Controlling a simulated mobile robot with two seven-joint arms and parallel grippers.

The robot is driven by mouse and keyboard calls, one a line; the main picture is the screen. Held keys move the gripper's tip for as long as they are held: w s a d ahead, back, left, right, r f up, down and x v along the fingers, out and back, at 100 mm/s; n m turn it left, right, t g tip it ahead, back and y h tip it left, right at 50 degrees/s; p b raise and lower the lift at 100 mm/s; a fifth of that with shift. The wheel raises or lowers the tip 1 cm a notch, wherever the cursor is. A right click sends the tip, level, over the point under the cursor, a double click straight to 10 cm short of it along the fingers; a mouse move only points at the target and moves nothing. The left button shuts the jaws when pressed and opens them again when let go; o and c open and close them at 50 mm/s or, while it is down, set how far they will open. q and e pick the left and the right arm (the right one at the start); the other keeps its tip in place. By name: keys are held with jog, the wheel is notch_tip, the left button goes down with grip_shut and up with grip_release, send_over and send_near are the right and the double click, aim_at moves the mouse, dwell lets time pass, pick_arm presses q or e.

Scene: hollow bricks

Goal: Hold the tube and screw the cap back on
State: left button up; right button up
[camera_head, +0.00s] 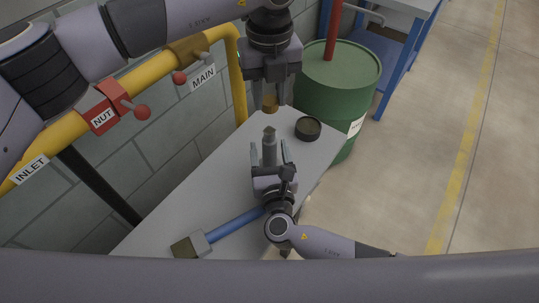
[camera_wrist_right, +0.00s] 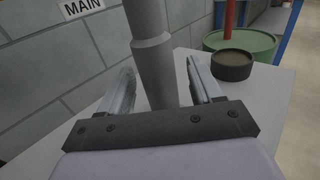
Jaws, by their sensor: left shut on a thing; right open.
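The grey tube (camera_head: 269,150) stands upright on the grey table, with a narrower upper end. It also shows in the right wrist view (camera_wrist_right: 152,60), where its foot is hidden behind my gripper. My right gripper (camera_head: 270,152) is open, with one finger on each side of the tube. In the wrist view its fingers (camera_wrist_right: 160,80) show gaps to the tube on both sides. My left gripper (camera_head: 270,98) points down above the tube and is shut on the brownish cap (camera_head: 270,104). The cap is apart from the tube's top, with a small gap between them.
A dark round tin (camera_head: 308,129) sits right of the tube on the table (camera_head: 180,205). A yellow pipe (camera_head: 150,78) with red-knobbed valves runs along the wall. A green drum (camera_head: 335,85) stands behind the table.

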jog(key=shift+w, duration=0.2)
grip_shut()
pick_arm(q)
send_over(270, 130)
jog(key=shift+f, duration=2.5)
jog(key=shift+s+f, duration=0.1)
jog(key=shift+f, duration=0.8)
jog(key=shift+f, duration=0.55)
